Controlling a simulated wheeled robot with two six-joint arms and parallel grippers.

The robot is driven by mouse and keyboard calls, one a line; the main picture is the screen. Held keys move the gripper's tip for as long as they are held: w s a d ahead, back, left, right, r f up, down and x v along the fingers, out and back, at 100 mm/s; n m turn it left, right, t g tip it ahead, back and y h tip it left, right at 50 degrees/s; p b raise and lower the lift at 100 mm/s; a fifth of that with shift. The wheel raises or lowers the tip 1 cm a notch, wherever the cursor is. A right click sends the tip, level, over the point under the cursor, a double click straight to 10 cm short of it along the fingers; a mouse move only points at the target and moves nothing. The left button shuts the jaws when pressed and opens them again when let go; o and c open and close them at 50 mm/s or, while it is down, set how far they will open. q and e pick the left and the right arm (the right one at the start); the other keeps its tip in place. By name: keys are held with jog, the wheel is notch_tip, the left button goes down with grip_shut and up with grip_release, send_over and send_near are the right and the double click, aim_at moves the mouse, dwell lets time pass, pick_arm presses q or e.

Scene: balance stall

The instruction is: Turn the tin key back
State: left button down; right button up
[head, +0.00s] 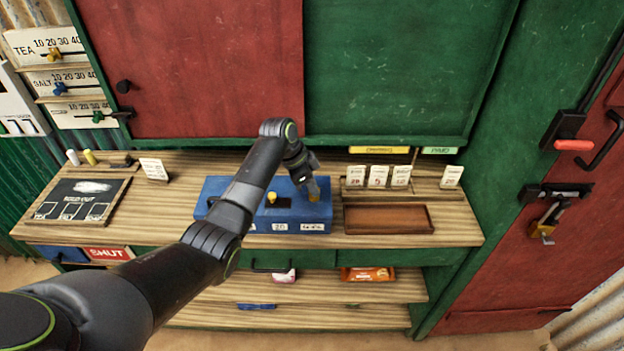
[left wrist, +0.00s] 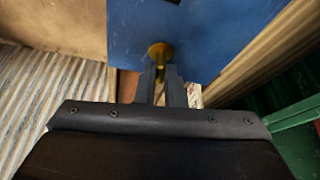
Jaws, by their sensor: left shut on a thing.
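The blue tin (head: 220,188) stands on the wooden counter, with white labels along its front. A yellow key (head: 313,192) sits at the tin's right end, partly hidden by my left gripper (head: 312,188). In the left wrist view the brass-yellow key (left wrist: 160,50) stands against the tin's blue face (left wrist: 205,35), between the fingertips of my left gripper (left wrist: 162,75). The gripper is shut on the key. A second yellow knob (head: 271,197) shows on the tin's top, by a dark slot. My right gripper is not in view.
A shallow brown tray (head: 388,220) lies right of the tin, with white cards (head: 378,177) on a rack behind it. A black slate board (head: 80,200) lies on the left of the counter (head: 165,215). A green and red shutter stands behind.

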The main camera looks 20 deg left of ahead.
pick_arm(q)
jog(key=n+p, duration=0.2)
jog(key=n+t+y+p, duration=0.1)
jog(key=p, duration=0.1)
jog(key=n+p, duration=0.2)
jog(key=shift+s+d+r+n+t, duration=0.15)
jog(key=shift+r+n+t, duration=0.15)
jog(key=shift+r+t, duration=0.1)
jog(key=n+y+p, duration=0.1)
jog(key=n+p, duration=0.1)
jog(key=shift+f+n, duration=0.15)
jog(key=shift+n, duration=0.25)
jog(key=n, duration=0.1)
jog(key=n+y+p, duration=0.1)
jog(key=shift+d+f+n+t, duration=0.1)
jog(key=shift+f+n+t, duration=0.05)
jog(key=shift+n+t, duration=0.2)
jog(key=n+y, duration=0.2)
jog(key=n, duration=0.2)
jog(key=shift+d+n, duration=0.1)
jog(key=shift+n, duration=0.15)
jog(key=c, duration=1.5)
grip_release()
